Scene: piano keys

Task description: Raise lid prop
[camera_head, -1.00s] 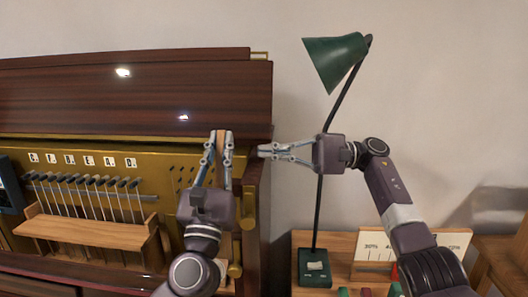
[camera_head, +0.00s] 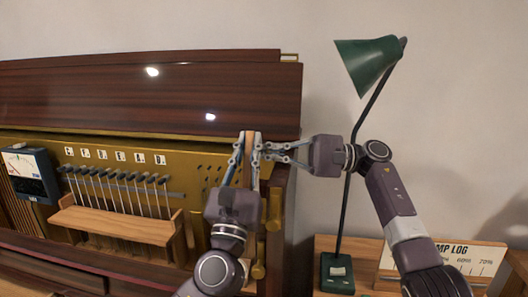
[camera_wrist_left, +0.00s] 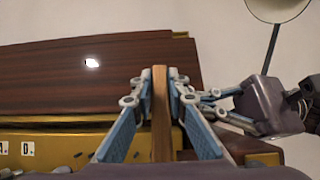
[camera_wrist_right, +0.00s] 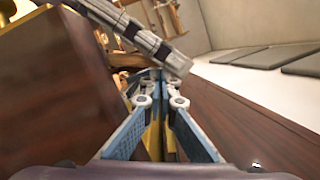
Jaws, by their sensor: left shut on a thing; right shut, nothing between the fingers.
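The lid prop (camera_head: 248,160) is a light wooden strip standing near upright at the right end of the piano, its top close to the lower edge of the dark wood lid (camera_head: 100,100). My left gripper (camera_head: 250,137) is shut on the prop, with a finger on each side. The prop also shows between its fingers in the left wrist view (camera_wrist_left: 161,115). My right gripper (camera_head: 267,151) is shut and empty, its tips beside the left gripper's right finger. I cannot tell whether they touch. The prop's lower end is hidden by my left gripper.
A wooden rail (camera_head: 115,224) with several grey levers stands before the gold panel (camera_head: 195,165) at the left, beside a dark meter (camera_head: 28,172). A green lamp (camera_head: 368,65) stands on the right behind my right arm, near a log board (camera_head: 470,260). Bare wall lies behind.

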